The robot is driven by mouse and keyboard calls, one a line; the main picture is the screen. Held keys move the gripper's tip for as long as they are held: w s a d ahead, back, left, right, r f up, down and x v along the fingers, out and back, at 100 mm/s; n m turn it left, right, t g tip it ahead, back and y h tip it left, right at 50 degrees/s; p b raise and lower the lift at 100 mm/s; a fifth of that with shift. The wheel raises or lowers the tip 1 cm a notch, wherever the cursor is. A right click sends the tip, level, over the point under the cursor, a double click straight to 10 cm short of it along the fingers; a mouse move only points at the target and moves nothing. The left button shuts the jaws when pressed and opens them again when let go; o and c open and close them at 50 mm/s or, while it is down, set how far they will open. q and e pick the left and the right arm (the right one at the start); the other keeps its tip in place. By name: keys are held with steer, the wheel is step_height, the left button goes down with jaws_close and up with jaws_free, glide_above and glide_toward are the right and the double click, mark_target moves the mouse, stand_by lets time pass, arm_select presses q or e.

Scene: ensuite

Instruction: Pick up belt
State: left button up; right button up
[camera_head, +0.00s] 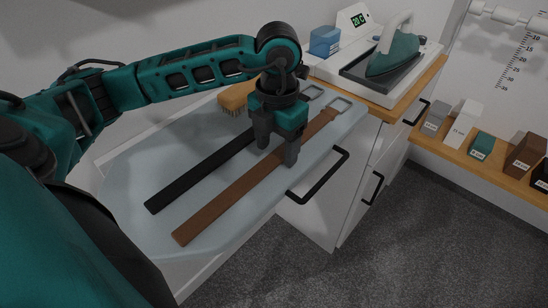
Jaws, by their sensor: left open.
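Two belts lie flat and side by side on a pale ironing-board-like surface (125,185). The black belt (198,180) is on the left, with its buckle end near the far edge. The brown belt (225,200) is on the right, with a metal buckle (341,104) at its far end. My left gripper (277,156) points down over the far half of the belts. Its fingers are apart, close to the brown belt; I cannot tell if they touch it. The gripper hides part of both belts. My right gripper is not in view.
A brush (236,97) lies at the board's back edge. A black handle (320,178) sticks out at its right. An iron (393,52) on its base and a blue box (325,41) stand on the counter behind. Several small boxes line a wooden shelf (480,163) at right.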

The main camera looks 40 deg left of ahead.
arm_select(q)
steer(key=shift+f, duration=0.4)
steer(key=shift+c, duration=0.2)
jaws_close()
steer(key=shift+r, duration=0.1)
